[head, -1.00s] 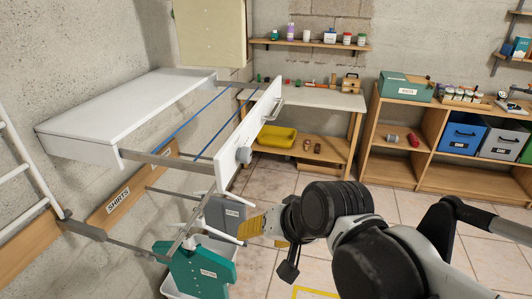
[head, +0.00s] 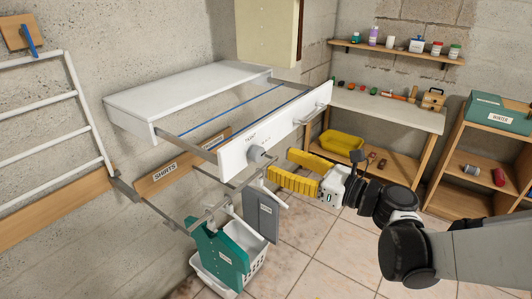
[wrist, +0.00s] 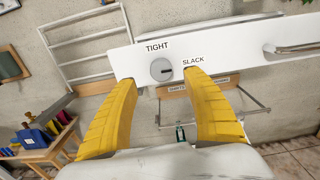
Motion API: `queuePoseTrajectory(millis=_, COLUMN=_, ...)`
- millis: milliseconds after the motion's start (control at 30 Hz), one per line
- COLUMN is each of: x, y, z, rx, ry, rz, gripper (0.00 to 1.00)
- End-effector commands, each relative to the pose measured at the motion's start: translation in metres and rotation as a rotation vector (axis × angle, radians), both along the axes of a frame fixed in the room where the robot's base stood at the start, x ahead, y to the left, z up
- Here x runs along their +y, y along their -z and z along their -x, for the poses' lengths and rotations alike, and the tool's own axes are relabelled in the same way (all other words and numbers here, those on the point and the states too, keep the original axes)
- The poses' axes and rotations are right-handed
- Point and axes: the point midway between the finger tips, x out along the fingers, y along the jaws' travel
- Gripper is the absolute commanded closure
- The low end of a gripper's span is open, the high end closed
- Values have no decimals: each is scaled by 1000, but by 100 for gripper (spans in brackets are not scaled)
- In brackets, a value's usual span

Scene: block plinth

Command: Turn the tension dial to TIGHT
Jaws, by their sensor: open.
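The tension dial (head: 260,155) is a round grey knob on the front of a white panel (head: 300,115). In the wrist view the dial (wrist: 161,70) has a dark pointer mark. The word TIGHT is printed above it, slightly left, and SLACK to its right. The pointer's exact direction is hard to read, but it looks turned toward the SLACK side. My gripper (head: 278,170) has yellow fingers, spread apart and empty. In the wrist view its fingertips (wrist: 158,75) are on either side of and below the dial, with no contact visible.
The panel joins a white wall cabinet (head: 190,92) by rails with blue lines. A bar handle (head: 314,113) sits right of the dial. Below hang a teal garment (head: 218,255) and a grey one (head: 262,215). A workbench (head: 390,108) stands behind; the floor at lower centre is clear.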

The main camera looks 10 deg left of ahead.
Motion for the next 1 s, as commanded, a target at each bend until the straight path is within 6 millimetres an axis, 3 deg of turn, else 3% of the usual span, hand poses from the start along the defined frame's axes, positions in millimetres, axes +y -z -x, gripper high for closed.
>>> queuePoseTrajectory(millis=100, x=25, y=2, z=-9, rx=-1, ry=-3, rz=1, gripper=42)
queuePoseTrajectory(millis=333, x=58, y=2, z=-24, rx=-1, ry=-2, rz=2, gripper=42)
queuePoseTrajectory(millis=767, x=69, y=0, z=-29, rx=-2, ry=0, rz=3, gripper=42)
queuePoseTrajectory(millis=933, x=68, y=0, z=-29, rx=-2, ry=1, rz=3, gripper=92)
queuePoseTrajectory(millis=1000, x=68, y=0, z=-29, rx=-2, ry=1, rz=3, gripper=95)
